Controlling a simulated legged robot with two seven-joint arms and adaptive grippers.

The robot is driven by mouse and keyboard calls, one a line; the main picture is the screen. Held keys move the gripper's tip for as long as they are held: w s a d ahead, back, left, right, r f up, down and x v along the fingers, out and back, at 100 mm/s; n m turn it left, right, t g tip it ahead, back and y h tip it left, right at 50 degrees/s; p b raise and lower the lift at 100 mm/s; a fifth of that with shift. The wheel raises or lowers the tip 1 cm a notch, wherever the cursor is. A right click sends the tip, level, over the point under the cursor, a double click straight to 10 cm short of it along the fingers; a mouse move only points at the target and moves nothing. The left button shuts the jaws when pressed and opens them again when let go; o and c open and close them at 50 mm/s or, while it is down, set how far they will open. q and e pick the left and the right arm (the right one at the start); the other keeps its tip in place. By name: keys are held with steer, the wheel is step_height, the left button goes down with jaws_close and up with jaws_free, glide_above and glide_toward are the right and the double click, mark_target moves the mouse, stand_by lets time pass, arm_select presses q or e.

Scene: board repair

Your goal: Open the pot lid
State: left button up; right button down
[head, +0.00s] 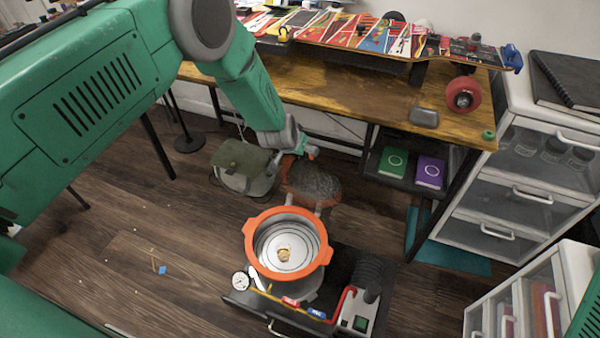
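The pot (249,244) has a wide orange rim with side handles and stands at the lower middle of the head view. Inside the rim is a pale, ringed disc that looks like the lid (271,242), with a small tan knob (284,255) at its centre.
The pot stands on a dark unit with a gauge (240,281) and a red-and-grey device (354,309). A wooden desk (340,90) with a skateboard (370,38) is behind. White drawers (505,200) stand right. The floor left is mostly clear.

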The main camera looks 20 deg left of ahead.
arm_select(q)
steer(key=w+b, duration=0.4)
steer(key=w, duration=0.2)
steer(key=shift+w+f, duration=0.35)
steer(key=shift+f, duration=0.1)
steer(key=shift+a, duration=0.15)
steer(key=o, duration=1.4)
steer(key=shift+o, duration=0.2)
steer(key=v, duration=1.1)
steer(key=shift+s+r, duration=0.2)
steer(key=shift+r, duration=0.1)
